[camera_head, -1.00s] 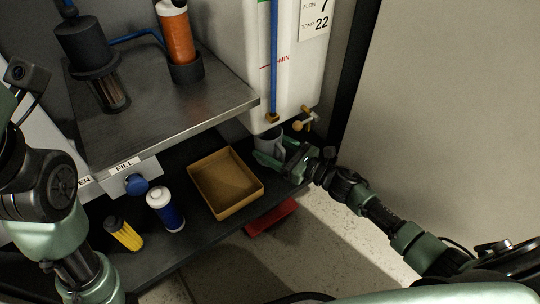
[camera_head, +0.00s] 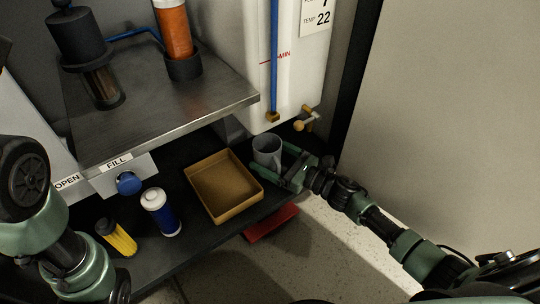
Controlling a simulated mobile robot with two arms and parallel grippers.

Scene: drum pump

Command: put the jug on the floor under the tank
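The jug (camera_head: 266,149) is a small grey open-topped vessel. It is upright at the right end of the dark lower shelf, below the front of the white tank (camera_head: 288,85). The tank has a blue level tube and a brass tap (camera_head: 307,119) at its lower right. My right gripper (camera_head: 277,164) is at the jug's near right side, its green fingers spread. The fingers overlap the jug's lower part, and contact cannot be made out. My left arm (camera_head: 55,235) shows at the left edge; its gripper is out of view.
A tan open tray (camera_head: 215,213) lies left of the jug. A blue-and-white cartridge (camera_head: 160,211) and a yellow one (camera_head: 117,237) stand further left. A red object (camera_head: 271,223) is low beside the shelf edge. Pale floor (camera_head: 335,255) is clear at the lower right.

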